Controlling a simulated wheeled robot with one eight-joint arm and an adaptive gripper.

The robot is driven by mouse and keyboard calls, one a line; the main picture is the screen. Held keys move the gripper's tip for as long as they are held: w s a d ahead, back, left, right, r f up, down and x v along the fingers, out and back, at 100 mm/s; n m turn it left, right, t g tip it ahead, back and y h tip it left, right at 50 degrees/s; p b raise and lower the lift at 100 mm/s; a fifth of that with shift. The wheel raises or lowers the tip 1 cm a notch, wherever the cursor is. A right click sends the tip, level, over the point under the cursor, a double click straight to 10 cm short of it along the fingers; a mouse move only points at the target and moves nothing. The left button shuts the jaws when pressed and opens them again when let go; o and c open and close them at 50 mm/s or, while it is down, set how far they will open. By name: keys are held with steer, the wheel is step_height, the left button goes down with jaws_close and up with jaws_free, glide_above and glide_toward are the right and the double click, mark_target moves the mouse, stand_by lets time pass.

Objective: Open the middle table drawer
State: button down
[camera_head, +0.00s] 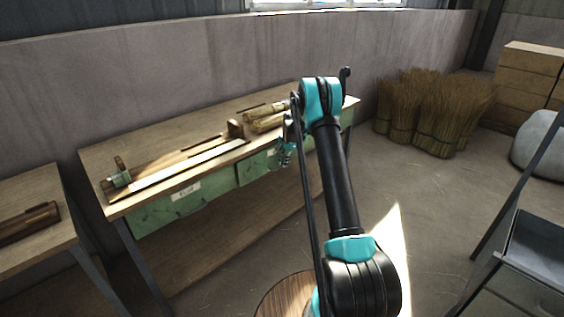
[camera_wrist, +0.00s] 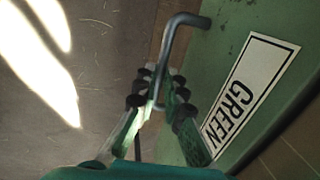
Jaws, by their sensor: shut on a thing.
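The work table (camera_head: 115,158) has green drawers under its wooden top. The middle drawer (camera_head: 252,168) is partly hidden by my arm and gripper. In the wrist view a green drawer front (camera_wrist: 235,40) carries a white label (camera_wrist: 250,88) reading GREEN. A grey bent metal handle (camera_wrist: 178,24) stands out from that front. My gripper (camera_wrist: 158,90) is shut on the handle, with its fingers on either side of the bar. In the head view my gripper (camera_head: 286,152) is at the table's front, beside the middle drawer. How far the drawer is out is hard to tell.
Wooden pieces (camera_head: 265,118) and long strips lie on the tabletop. The left drawer (camera_head: 180,205) is beside the middle one. A round wooden stool top (camera_head: 285,295) stands in front. Straw bundles (camera_head: 435,110) are at the back right.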

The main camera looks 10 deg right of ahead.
steer(key=s+d, duration=0.7)
steer(key=s, duration=0.3)
steer(key=s+d, duration=0.7)
steer(key=s, duration=0.3)
steer(key=shift+d, duration=0.25)
steer(key=c, duration=1.6)
jaws_free()
step_height(320, 180, up, 12)
steer(key=s+d, duration=0.1)
steer(key=shift+s+d, duration=0.15)
steer(key=shift+s, duration=0.25)
steer(key=shift+f, duration=0.1)
steer(key=s+a+r+n+t, duration=0.15)
steer(key=s+a, duration=0.25)
steer(key=s, duration=0.4)
steer(key=s+a+r+n+h, duration=0.1)
steer(key=s+a+r+n, duration=0.2)
steer(key=s, duration=0.4)
steer(key=s+a+r+n, duration=0.1)
steer(key=s+a+n, duration=0.2)
steer(key=s+a, duration=0.35)
steer(key=s+f+n, duration=0.2)
steer(key=s+n, duration=0.1)
steer(key=s, duration=0.8)
steer(key=shift+s+f+t, duration=0.15)
steer(key=shift+f+t, duration=0.25)
steer(key=shift+t, duration=0.05)
